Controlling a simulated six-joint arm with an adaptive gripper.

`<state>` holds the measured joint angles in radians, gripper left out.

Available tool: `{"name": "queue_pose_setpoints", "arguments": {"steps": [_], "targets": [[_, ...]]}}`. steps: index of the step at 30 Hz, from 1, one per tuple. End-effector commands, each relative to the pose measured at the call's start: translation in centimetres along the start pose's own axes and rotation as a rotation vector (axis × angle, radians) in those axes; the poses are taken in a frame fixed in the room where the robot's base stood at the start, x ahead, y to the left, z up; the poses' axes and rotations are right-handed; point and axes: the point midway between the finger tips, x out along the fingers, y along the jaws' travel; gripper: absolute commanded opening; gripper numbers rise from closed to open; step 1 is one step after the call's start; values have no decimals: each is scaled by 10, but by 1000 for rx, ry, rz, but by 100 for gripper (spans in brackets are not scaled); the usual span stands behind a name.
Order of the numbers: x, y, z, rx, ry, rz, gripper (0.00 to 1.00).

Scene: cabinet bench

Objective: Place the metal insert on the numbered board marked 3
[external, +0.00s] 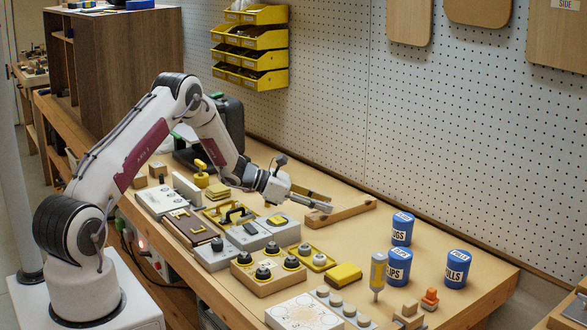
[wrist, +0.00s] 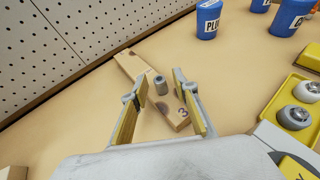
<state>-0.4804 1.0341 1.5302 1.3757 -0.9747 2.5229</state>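A long wooden board (wrist: 128,62) lies on the bench and carries a dark 3 near one end. It also shows in the external view (external: 350,212) beyond my gripper (external: 328,203). A small grey metal insert (wrist: 160,86) stands roughly upright at the board's middle, beside dark round spots on its top. Whether it sits in a hole or on the surface is unclear. In the wrist view my gripper (wrist: 158,80) is open, with one finger on each side of the insert and visible gaps between. I cannot make out the insert in the external view.
Blue labelled cups (external: 402,228) stand to the right. A yellow tray with round knobs (external: 313,258) and a wooden block with black knobs (external: 265,272) lie nearer the front. A pegboard wall (external: 340,100) rises behind. The bench between board and wall is clear.

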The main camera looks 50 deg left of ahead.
Motion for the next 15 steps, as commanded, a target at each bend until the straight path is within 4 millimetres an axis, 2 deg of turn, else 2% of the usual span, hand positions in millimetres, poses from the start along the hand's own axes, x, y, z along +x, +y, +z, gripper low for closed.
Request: {"name": "queue_pose_setpoints", "arguments": {"steps": [11, 15], "targets": [[-1, 0, 3, 1, 0, 1, 29], [-10, 1, 4, 0, -1, 2, 29]]}}
